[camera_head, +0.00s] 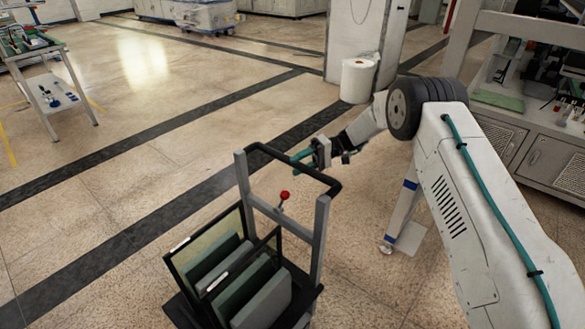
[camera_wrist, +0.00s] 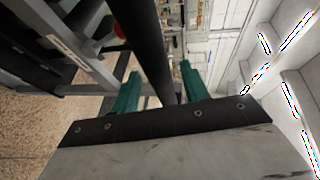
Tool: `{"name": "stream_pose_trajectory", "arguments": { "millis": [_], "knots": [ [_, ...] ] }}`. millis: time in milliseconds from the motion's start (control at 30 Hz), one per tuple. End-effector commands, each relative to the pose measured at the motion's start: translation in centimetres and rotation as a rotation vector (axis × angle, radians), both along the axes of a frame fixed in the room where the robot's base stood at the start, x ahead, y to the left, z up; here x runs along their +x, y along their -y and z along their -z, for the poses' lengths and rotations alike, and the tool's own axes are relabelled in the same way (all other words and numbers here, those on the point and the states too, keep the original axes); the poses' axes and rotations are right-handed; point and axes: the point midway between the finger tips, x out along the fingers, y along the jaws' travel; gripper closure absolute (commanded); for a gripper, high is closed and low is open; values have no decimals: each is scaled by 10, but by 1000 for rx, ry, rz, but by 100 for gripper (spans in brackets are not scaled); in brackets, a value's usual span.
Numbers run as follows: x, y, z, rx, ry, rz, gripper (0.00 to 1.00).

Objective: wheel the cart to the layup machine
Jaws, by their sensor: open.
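The cart (camera_head: 317,240) stands on the floor at the lower middle of the head view. It has a grey frame, a black handle bar (camera_head: 320,180), a red-knobbed lever (camera_head: 284,196) and several grey-green panels (camera_head: 268,301) in black racks. My gripper (camera_head: 298,156) is at the handle bar, with teal fingers. In the wrist view, the fingers of my gripper (camera_wrist: 160,80) are apart and the black handle bar (camera_wrist: 150,45) runs between them. Whether either finger touches the bar cannot be told. I cannot tell which machine is the layup machine.
A white column (camera_head: 362,35) with a white roll (camera_head: 358,80) at its foot stands behind my arm. A cluttered workbench (camera_head: 505,120) is at right. A small table (camera_head: 50,75) stands at upper left. A wrapped pallet load (camera_head: 205,15) is at the back. The floor left of the cart is clear.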

Motion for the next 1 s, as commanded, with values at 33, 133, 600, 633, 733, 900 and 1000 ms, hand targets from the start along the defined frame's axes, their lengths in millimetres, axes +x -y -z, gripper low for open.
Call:
{"name": "stream_pose_trajectory", "arguments": {
  "millis": [33,133,600,633,733,900,1000],
  "knots": [
    [-4,-7,1,0,-2,-2,55],
    [-9,-17,3,0,-1,0,55],
    [-14,-25,5,0,-1,0,74],
    [-14,-25,5,0,-1,0,83],
    [-14,-25,5,-1,0,0,100],
    [-15,-25,5,-1,0,0,100],
    [-18,-28,5,-1,0,-1,100]
  ]
}}
